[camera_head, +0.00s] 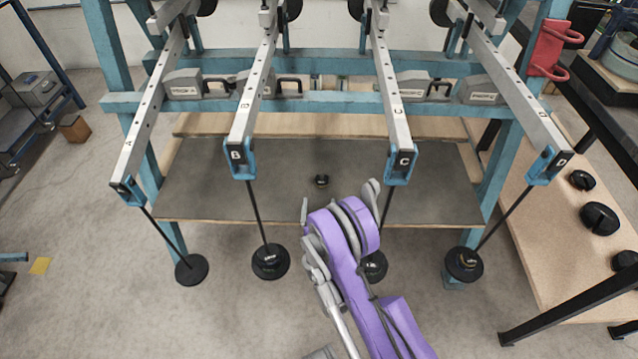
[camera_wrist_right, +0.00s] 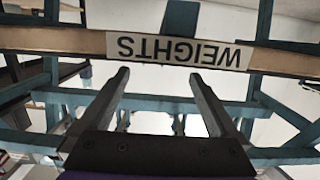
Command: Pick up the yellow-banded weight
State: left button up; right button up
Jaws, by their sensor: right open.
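No weight shows a clear yellow band. A small dark weight (camera_head: 321,181) sits on the grey shelf board (camera_head: 240,185), just beyond my right gripper. A faint yellowish mark shows on the black weight stack (camera_head: 466,264) hanging under lever D, but I cannot tell if it is a band. My right gripper (camera_head: 338,200), on the purple arm, is open over the front of the shelf, apart from the small weight. In the right wrist view its open fingers (camera_wrist_right: 158,76) have nothing between them. My left gripper is not in view.
Levers A to D of the blue frame (camera_head: 330,100) reach out above the shelf, with rods hanging discs. The disc under C (camera_head: 374,266) is partly behind my arm. Several black weights (camera_head: 600,218) lie on the right table (camera_head: 530,240). A WEIGHTS sign (camera_wrist_right: 180,50) appears upside down.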

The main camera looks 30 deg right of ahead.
aim_at(322, 183)
jog(key=x, duration=0.4)
jog(key=shift+d+r+p, duration=0.1)
jog(key=shift+r+p, duration=0.05)
jog(key=shift+p, duration=0.15)
jog(key=x, duration=0.5)
jog(key=shift+w+d, duration=0.15)
jog(key=shift+d, duration=0.2)
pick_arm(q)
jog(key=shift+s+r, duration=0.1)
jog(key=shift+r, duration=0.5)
pick_arm(e)
jog(key=c, duration=1.4)
jog(key=shift+c, duration=0.2)
